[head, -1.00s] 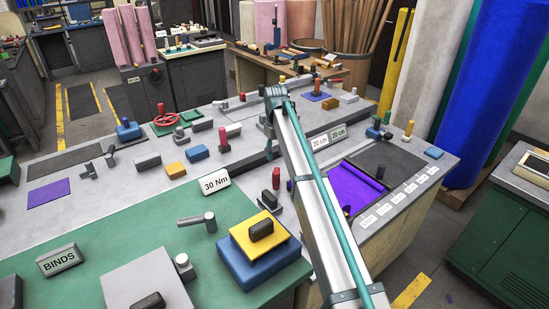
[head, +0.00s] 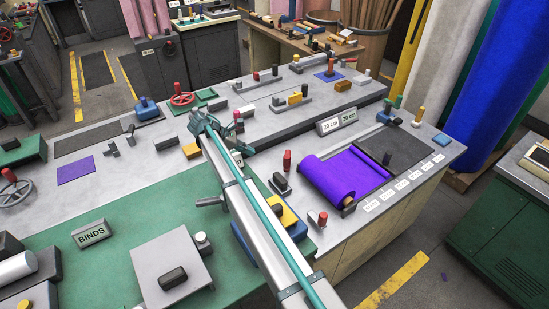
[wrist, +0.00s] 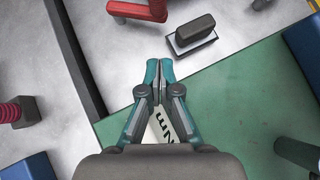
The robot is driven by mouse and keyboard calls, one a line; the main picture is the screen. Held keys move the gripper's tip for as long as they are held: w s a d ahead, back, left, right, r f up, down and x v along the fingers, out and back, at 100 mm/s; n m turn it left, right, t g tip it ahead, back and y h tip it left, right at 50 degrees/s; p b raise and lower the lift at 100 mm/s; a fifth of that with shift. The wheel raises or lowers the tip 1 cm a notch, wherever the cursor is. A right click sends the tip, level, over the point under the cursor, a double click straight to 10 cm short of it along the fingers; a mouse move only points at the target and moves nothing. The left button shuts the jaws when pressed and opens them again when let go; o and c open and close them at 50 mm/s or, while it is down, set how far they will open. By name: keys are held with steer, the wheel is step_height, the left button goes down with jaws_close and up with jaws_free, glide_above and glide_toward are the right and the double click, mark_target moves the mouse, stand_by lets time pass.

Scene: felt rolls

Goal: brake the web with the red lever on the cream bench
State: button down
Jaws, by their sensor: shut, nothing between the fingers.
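The purple web (head: 345,172) lies wound in a roll at the end of the cream-sided bench (head: 385,232). An upright red-handled lever (head: 287,160) stands just left of the roll. A shorter red-topped piece (head: 322,218) stands at the bench's front edge. I cannot tell for certain which is the brake lever. My gripper (wrist: 160,72) is shut and empty, its teal fingertips together above the grey top beside a green mat. A red handle (wrist: 140,10) shows beyond the fingers in the wrist view.
A Nm sign (wrist: 163,127) is partly hidden under my gripper. A dark block on a pale base (wrist: 192,34) lies ahead of the fingertips. A 20 cm sign (head: 337,122) stands behind the roll.

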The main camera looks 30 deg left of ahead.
mark_target(287, 156)
steer(key=w+d+r+b+x, duration=0.1)
steer(key=b+x, duration=0.4)
steer(key=x, duration=0.7)
steer(key=shift+w+d+r, duration=0.25)
steer(key=shift+w+d, duration=0.05)
steer(key=shift+d, duration=0.15)
